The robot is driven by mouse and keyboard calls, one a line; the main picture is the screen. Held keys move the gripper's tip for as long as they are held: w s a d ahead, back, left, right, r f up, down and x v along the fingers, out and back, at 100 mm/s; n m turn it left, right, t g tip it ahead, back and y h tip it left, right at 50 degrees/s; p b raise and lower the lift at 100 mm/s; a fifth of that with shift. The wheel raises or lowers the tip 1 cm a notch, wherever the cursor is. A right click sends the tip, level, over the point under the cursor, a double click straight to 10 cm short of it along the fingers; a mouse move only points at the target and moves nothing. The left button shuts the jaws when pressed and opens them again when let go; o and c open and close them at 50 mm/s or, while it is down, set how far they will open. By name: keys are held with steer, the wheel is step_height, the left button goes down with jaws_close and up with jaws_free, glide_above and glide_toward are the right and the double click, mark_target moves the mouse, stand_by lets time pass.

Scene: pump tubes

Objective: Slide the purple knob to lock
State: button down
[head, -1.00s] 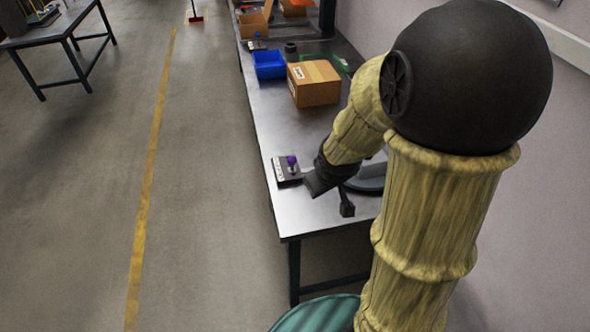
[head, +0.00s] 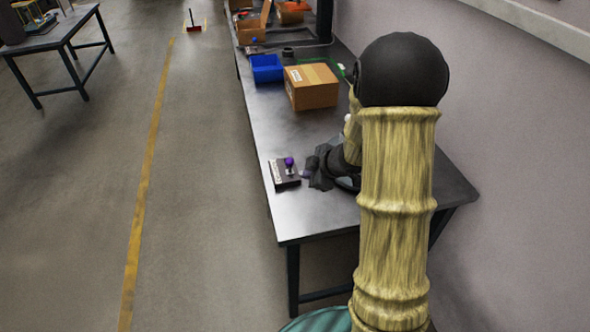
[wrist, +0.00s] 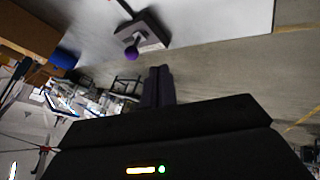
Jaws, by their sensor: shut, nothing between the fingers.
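The purple knob (head: 289,161) stands up from a small dark box (head: 285,174) with a pale label strip, near the left edge of the metal table. In the wrist view the knob (wrist: 131,53) is a purple ball on a short stem above its base (wrist: 146,32). My gripper (head: 306,174) is just right of the box, low over the table and apart from the knob. In the wrist view its fingers (wrist: 158,86) are together and empty, pointing toward the base, with the knob to their upper left. The lock marking is too small to read.
A cardboard box (head: 311,88) and a blue bin (head: 267,68) stand farther back on the metal table (head: 300,218). The table's front part is clear. A wall runs along the right. The floor left of the table is open.

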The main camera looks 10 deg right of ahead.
mark_target(290, 166)
steer(key=b+x, duration=0.2)
steer(key=x, duration=0.7)
steer(key=shift+w+a+f, duration=0.1)
steer(key=shift+f, duration=0.15)
steer(key=w, duration=0.1)
steer(key=w+p, duration=0.2)
steer(key=shift+w+d+r, duration=0.1)
steer(key=shift+d+r, duration=0.15)
steer(key=shift+r, duration=0.05)
steer(key=shift+w, duration=0.55)
